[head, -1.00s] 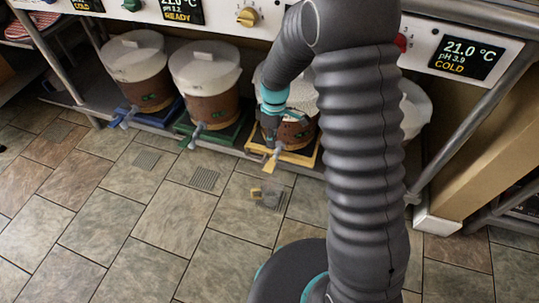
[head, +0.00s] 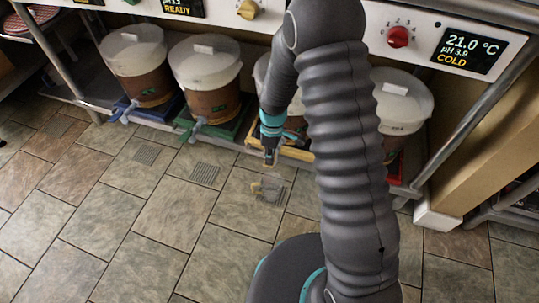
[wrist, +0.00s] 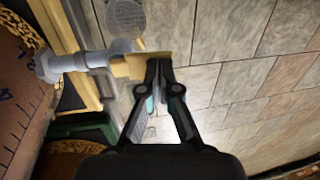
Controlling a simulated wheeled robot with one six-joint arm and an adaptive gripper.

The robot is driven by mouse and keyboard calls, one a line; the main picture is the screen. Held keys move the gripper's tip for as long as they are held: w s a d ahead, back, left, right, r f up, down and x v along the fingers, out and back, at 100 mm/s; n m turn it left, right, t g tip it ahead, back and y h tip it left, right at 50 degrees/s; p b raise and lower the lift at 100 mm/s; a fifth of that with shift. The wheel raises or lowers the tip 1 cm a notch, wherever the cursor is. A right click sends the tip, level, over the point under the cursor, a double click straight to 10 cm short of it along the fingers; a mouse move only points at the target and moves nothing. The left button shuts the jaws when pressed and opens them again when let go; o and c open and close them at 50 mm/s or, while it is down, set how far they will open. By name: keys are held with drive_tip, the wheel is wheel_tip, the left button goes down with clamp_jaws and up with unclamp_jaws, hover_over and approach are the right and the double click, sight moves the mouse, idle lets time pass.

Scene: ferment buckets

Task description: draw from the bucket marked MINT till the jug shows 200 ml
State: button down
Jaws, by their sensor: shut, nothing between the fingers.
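Four lidded buckets stand in a row under the counter; no MINT marking is readable. My gripper (head: 270,157) is shut and empty, in front of the bucket on the yellow tray (head: 296,152), which my arm partly hides. In the wrist view my gripper (wrist: 166,72) has its fingertips beside a yellow tap lever (wrist: 152,62); touching or apart, I cannot tell. That bucket's grey tap (wrist: 62,64) comes in from the left. A clear jug (head: 268,187) with a yellowish handle stands on the floor before this bucket; it also shows in the wrist view (wrist: 126,18). Its level is unreadable.
Buckets on the blue tray (head: 136,115) and green tray (head: 215,132) stand left, each with a tap. A bucket (head: 403,100) on a red tray is at right, partly behind my arm. A steel leg (head: 458,122) stands at right.

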drive_tip(key=shift+s+a+f+t+b, duration=0.1)
drive_tip(key=shift+s+f+t+b, duration=0.15)
drive_tip(key=shift+f+t+b, duration=0.5)
drive_tip(key=shift+s+a+f+g+b, duration=0.1)
drive_tip(key=shift+s+f+g+b, duration=0.2)
drive_tip(key=shift+b, duration=0.8)
drive_tip(key=shift+r+p, duration=0.3)
idle(5.8)
